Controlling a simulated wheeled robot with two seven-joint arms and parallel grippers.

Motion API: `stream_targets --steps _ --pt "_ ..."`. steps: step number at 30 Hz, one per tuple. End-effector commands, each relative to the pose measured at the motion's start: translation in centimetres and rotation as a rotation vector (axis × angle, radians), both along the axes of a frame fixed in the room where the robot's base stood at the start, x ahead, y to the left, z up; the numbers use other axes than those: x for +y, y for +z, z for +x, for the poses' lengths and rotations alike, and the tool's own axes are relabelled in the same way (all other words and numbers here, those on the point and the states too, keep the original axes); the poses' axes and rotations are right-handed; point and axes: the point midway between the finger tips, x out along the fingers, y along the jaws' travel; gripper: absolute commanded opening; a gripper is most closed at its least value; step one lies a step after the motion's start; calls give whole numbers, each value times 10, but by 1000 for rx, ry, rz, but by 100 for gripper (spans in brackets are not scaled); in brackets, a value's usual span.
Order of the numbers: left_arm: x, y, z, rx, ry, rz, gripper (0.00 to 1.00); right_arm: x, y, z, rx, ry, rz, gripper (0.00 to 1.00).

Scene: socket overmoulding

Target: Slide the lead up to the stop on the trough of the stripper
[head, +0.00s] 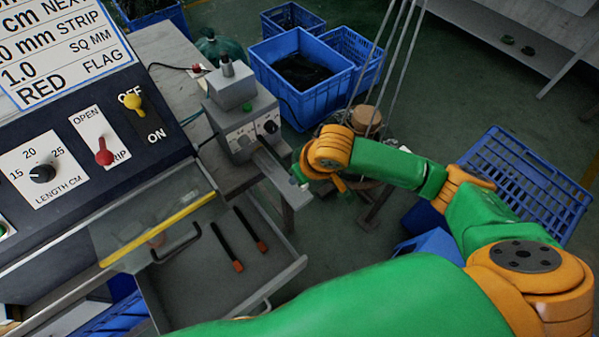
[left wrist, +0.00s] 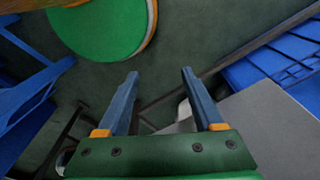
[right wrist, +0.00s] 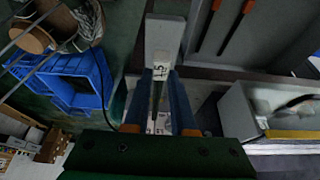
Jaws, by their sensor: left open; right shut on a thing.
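The stripper (head: 240,125) is a grey machine at the bench's edge, with a small block on top and dials on its front. Its trough (head: 275,172) runs from its front towards the lower right. My right gripper (head: 298,180) is at the trough's outer side. In the right wrist view, its jaws (right wrist: 160,75) are nearly together on a thin dark strand, seemingly the lead (right wrist: 157,95). The pale trough (right wrist: 165,35) and a small "15" label show by the fingertips. The lead's end and the stop cannot be made out. My left gripper (left wrist: 160,75) is open and empty, away from the bench.
A control panel (head: 90,150) with switches and a length dial stands at the left. An open drawer (head: 190,275) below it holds two dark, orange-tipped tools (head: 252,230). Blue crates (head: 300,75) and a round wooden spool (head: 365,120) stand beyond the bench.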

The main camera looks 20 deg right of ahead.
Motion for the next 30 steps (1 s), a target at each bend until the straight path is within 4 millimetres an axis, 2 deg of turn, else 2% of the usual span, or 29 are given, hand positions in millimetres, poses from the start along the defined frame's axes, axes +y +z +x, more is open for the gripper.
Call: stream_targets --steps 5,9,12,19,24,30 --pt "0 1 -1 2 0 0 68 0 0 0 0 0 0 0" --pt "0 14 -2 4 1 1 68 0 5 -1 1 -2 3 0" --pt "0 -1 -2 5 1 1 68 0 -18 -1 0 -1 3 0" --pt "0 -19 -2 5 1 1 68 0 -52 -1 -1 -1 3 0" --pt "0 -21 -2 5 0 1 68 0 -64 -1 -1 -1 3 0" --pt "0 -21 -2 4 0 0 68 0 -66 -1 -2 -1 2 0"
